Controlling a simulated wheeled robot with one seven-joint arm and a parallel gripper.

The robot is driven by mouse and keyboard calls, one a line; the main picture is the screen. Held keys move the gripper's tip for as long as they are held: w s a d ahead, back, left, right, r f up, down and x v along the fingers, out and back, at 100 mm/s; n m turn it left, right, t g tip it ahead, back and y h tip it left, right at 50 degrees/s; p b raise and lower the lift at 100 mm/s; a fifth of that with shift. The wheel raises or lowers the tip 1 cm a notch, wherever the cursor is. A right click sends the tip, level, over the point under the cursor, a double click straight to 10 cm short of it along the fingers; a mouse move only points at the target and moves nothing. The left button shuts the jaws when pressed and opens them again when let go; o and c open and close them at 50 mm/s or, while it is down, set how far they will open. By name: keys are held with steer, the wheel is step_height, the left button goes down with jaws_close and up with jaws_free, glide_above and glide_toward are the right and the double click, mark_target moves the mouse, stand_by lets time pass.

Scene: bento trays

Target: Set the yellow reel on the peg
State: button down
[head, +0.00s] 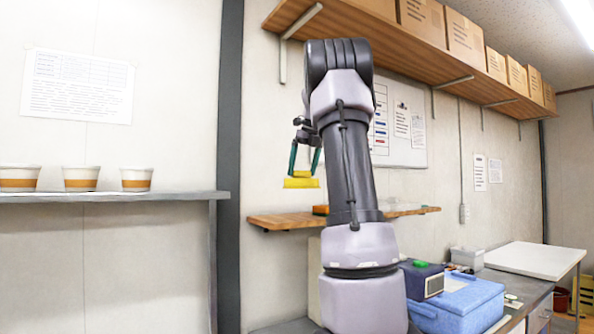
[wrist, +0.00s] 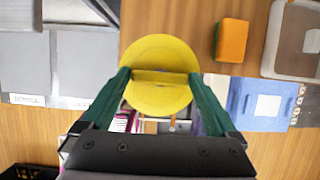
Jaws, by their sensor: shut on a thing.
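The yellow reel (wrist: 160,52) is a round disc with a raised bar across its middle. My gripper (wrist: 159,77) is shut on it, with one green finger at each end of the bar. In the head view my gripper (head: 304,172) points down and holds the yellow reel (head: 301,183) in the air, left of my arm, in front of the wall and above the level of the small wooden shelf (head: 275,221). I cannot make out the peg in either view; the reel and my arm hide part of the scene.
An orange block (wrist: 234,41) and a pale tray (wrist: 290,45) lie right of the reel in the wrist view. A blue box (head: 465,299) stands on the bench at lower right. Several paper cups (head: 80,179) stand on the left ledge. A high shelf (head: 420,60) with cartons runs above.

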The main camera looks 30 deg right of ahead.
steer(key=s+r, duration=0.1)
steer(key=s, duration=1.3)
steer(key=shift+s+d, duration=0.3)
steer(key=shift+s, duration=0.05)
